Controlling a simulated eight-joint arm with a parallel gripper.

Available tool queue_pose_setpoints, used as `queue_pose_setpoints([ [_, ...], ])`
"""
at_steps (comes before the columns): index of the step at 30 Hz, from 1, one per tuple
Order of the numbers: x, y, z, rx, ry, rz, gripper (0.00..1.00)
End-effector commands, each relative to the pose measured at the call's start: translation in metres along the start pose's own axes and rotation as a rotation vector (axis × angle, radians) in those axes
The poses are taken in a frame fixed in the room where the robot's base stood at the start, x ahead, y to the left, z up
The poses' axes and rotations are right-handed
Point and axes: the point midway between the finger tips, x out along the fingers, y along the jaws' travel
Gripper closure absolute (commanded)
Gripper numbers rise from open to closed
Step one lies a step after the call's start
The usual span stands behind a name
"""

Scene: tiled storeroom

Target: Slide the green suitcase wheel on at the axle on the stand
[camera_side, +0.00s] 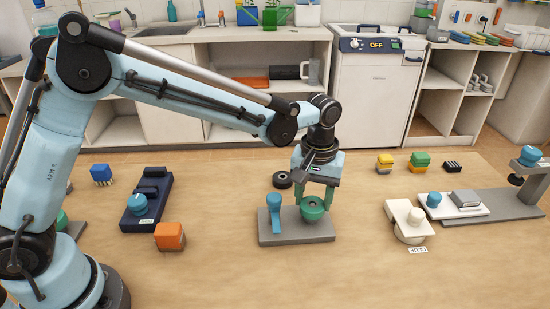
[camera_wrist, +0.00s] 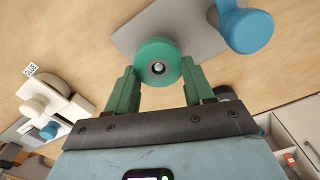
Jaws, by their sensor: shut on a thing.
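The green suitcase wheel (camera_side: 313,211) is between the fingers of my gripper (camera_side: 313,197), which is shut on it. In the wrist view the wheel (camera_wrist: 148,53) sits between the two green fingertips (camera_wrist: 158,72), with a pale metallic spot at its hub. The wheel is over the right end of the stand's grey base plate (camera_side: 285,238); the plate also shows in the wrist view (camera_wrist: 190,22). The axle is not clearly seen apart from the wheel; I cannot tell whether that hub spot is its tip, or whether the wheel touches the plate.
A blue post (camera_side: 274,218) rises from the plate's left end, close to the wheel. A black ring (camera_side: 282,180) lies behind. An orange block (camera_side: 170,237) and dark blue fixture (camera_side: 150,204) are left; a cream part (camera_side: 405,213) is right. The table in front is clear.

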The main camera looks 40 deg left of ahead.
Motion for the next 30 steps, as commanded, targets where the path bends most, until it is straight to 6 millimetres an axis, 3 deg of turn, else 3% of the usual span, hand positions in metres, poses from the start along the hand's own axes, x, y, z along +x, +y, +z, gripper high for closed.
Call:
queue_pose_setpoints([
  [15, 0.012, 0.0, 0.0, 0.0, 0.0, 0.0, 0.78],
  [16, 0.011, 0.0, 0.0, 0.0, 0.0, 0.0, 0.45],
  [21, 0.011, 0.0, 0.0, 0.0, 0.0, 0.0, 0.19],
  [30, 0.01, 0.0, 0.0, 0.0, 0.0, 0.0, 0.18],
])
